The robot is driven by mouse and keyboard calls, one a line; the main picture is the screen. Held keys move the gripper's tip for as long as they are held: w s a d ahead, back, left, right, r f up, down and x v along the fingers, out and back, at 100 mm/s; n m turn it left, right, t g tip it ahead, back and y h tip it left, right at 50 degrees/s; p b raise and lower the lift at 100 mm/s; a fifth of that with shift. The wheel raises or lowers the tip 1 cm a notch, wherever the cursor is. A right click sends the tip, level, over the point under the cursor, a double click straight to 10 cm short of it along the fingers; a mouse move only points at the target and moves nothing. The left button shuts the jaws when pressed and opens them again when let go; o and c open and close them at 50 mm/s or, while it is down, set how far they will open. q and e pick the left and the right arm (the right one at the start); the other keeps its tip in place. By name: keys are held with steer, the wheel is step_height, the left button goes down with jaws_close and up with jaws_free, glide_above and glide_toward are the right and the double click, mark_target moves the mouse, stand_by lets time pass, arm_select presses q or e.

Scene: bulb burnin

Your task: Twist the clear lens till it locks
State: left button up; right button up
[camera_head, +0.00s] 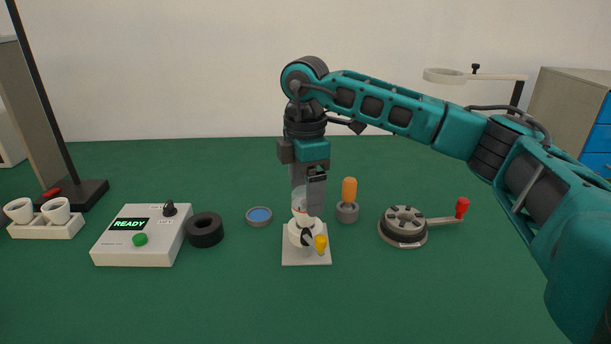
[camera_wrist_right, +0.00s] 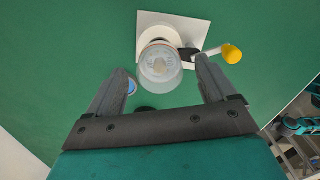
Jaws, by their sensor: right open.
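The clear lens (camera_wrist_right: 160,62) sits on a white lamp base and shows as a round see-through cup in the right wrist view. In the head view the lens (camera_head: 298,199) is partly hidden behind my right gripper. The white lamp base (camera_head: 293,236) stands on a light square plate (camera_head: 305,258), with a yellow-tipped lever at its front right. My right gripper (camera_head: 308,207) points down over the lens. In the right wrist view its fingers (camera_wrist_right: 165,80) are open, apart on either side of the lens; I cannot tell if they touch it. My left gripper is not in view.
A control box (camera_head: 140,236) reading READY, a black ring (camera_head: 205,230) and a blue-topped disc (camera_head: 259,216) lie to the left. An orange-handled tool in a grey holder (camera_head: 347,212) and a red-handled crank wheel (camera_head: 402,227) stand to the right. The front table is clear.

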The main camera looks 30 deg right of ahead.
steer(key=c, duration=1.1)
steer(key=shift+m+p, duration=0.65)
steer(key=shift+m, duration=0.25)
steer(key=shift+f+m, duration=0.1)
steer(key=shift+m, duration=0.6)
steer(key=shift+m+p, duration=0.75)
steer(key=shift+m, duration=0.05)
steer(key=o, duration=1.1)
